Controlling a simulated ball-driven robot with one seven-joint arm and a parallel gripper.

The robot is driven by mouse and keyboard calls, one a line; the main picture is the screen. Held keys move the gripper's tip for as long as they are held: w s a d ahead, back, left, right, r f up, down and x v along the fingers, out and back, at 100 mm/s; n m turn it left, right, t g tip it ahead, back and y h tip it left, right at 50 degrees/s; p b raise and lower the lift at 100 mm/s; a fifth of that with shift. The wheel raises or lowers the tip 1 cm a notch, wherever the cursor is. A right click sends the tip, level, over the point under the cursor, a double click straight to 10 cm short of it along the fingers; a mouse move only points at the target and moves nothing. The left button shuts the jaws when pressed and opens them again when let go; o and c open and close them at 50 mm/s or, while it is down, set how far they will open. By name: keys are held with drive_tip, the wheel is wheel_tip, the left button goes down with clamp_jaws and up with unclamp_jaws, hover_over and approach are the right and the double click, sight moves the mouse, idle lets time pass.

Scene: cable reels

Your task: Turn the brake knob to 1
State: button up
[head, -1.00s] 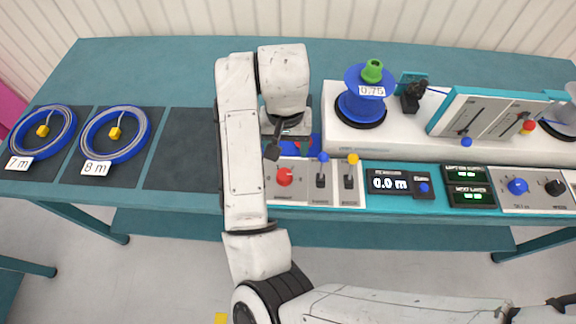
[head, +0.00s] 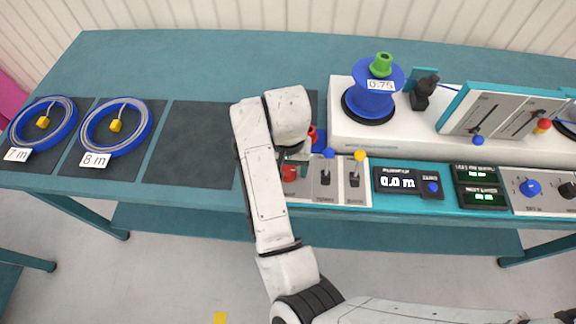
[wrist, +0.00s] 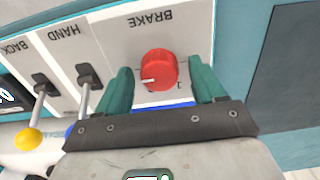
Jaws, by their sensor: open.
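The red brake knob (head: 289,174) sits on the grey control panel, partly hidden by my arm in the head view. In the wrist view the knob (wrist: 159,66) lies below the upside-down word BRAKE. Its white pointer mark points to the left in the picture, and a small 1 shows near its lower right. My gripper (wrist: 160,72) is open, with one teal finger on each side of the knob. A gap shows between each finger and the knob.
Beside the knob are the HAND lever (wrist: 86,85) and the BACK lever (wrist: 40,90), tipped blue and yellow. A 0.0 m display (head: 397,181) is further right. A blue reel (head: 372,95) stands behind. Two cable coils (head: 115,128) lie at the left.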

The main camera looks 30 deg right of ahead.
drive_tip(key=shift+c, duration=0.4)
drive_tip(key=c, duration=1)
drive_tip(key=shift+o, duration=0.2)
